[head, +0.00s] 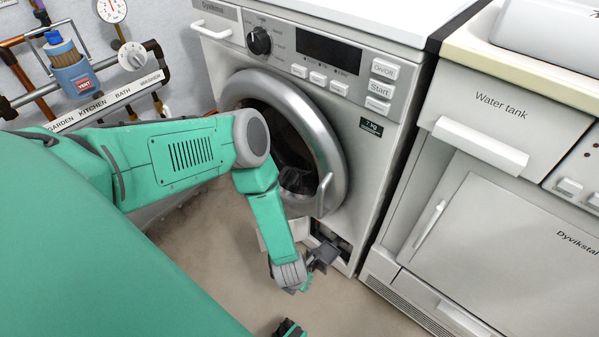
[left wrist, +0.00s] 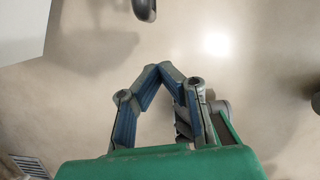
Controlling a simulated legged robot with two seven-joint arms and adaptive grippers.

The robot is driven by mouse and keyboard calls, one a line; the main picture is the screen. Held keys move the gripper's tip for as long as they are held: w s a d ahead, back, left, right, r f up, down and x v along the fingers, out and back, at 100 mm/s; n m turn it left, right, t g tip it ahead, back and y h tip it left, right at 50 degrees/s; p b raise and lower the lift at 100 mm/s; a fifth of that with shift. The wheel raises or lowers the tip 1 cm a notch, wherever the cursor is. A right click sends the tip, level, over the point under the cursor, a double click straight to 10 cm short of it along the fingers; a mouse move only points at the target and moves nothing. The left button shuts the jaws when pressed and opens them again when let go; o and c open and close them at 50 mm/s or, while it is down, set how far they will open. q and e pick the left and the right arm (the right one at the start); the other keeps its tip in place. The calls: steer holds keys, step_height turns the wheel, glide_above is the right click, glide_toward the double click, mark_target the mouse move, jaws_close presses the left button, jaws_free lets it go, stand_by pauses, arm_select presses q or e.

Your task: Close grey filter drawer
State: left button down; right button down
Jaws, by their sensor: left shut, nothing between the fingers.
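The grey filter drawer (head: 324,254) sticks out of the small opening at the lower front of the washing machine (head: 358,170). My left gripper (head: 301,281) is low in front of it, close beside the drawer; I cannot tell whether they touch. In the left wrist view its fingers (left wrist: 160,68) meet at the tips with nothing between them. A dark grey rounded part (left wrist: 145,9) shows beyond the tips at the top of that view, perhaps the drawer's end. A dark and green tip (head: 290,328) at the bottom edge of the head view may be my right gripper; its fingers are mostly cut off.
A white flap (head: 268,238) hangs open left of the filter opening. The round washer door (head: 332,150) is above. A dryer with a water tank drawer (head: 500,112) stands to the right. Pipes and gauges (head: 85,75) are on the left wall. The floor (head: 350,308) in front is clear.

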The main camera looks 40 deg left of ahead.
mark_target(317, 265)
arm_select(q)
steer(key=w, duration=0.7)
steer(key=shift+w+r+b, duration=0.1)
steer(key=shift+r+b, duration=0.05)
steer(key=shift+b, duration=0.25)
steer(key=shift+w, duration=0.25)
steer(key=shift+d+r, duration=0.1)
steer(key=shift+d, duration=0.1)
arm_select(e)
steer(key=shift+d+f, duration=0.15)
steer(key=shift+f, duration=0.45)
